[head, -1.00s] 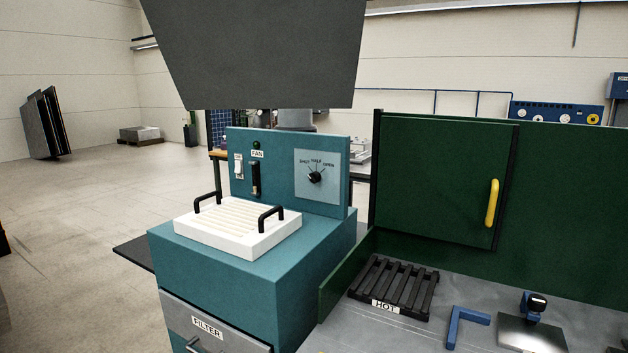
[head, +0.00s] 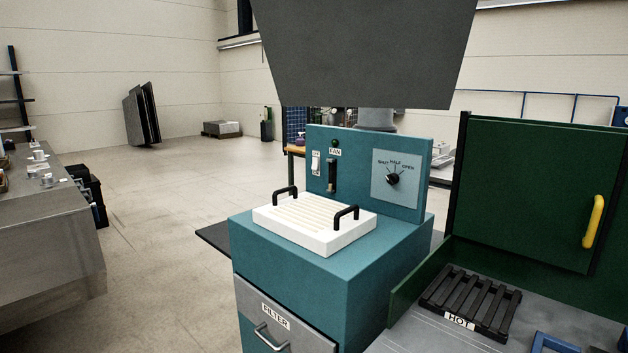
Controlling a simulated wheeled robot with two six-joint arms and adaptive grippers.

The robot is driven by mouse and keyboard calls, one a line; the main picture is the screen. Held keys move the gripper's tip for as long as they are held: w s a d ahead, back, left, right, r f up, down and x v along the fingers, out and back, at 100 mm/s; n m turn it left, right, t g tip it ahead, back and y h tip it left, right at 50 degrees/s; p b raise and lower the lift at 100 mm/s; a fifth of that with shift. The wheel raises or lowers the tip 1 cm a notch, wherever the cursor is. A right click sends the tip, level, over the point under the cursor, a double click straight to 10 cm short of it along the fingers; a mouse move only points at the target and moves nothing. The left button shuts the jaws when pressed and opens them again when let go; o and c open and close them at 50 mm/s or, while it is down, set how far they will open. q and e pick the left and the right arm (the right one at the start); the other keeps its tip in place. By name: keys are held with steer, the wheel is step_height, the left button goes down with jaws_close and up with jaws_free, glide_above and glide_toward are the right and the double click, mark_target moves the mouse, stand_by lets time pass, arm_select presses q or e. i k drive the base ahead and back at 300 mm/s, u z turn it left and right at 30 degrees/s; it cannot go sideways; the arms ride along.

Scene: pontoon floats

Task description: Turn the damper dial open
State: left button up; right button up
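The damper dial (head: 393,179) is a round black knob on a pale grey plate (head: 410,196) at the right of the teal upright panel (head: 345,150). The plate is marked SHUT, HALF and OPEN from left to right. Which mark the knob points to is too small to tell for sure. Neither of my grippers is in view.
A white slatted tray (head: 318,240) with two black handles lies on the teal cabinet below the panel. A dark grey hood (head: 365,55) hangs above. A green cabinet with a yellow handle (head: 593,221) and a black rack marked HOT (head: 470,298) stand right.

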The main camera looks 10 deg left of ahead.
mark_target(392, 179)
steer(key=u, duration=1.45)
steer(key=i, duration=3.3)
steer(key=z, duration=4.45)
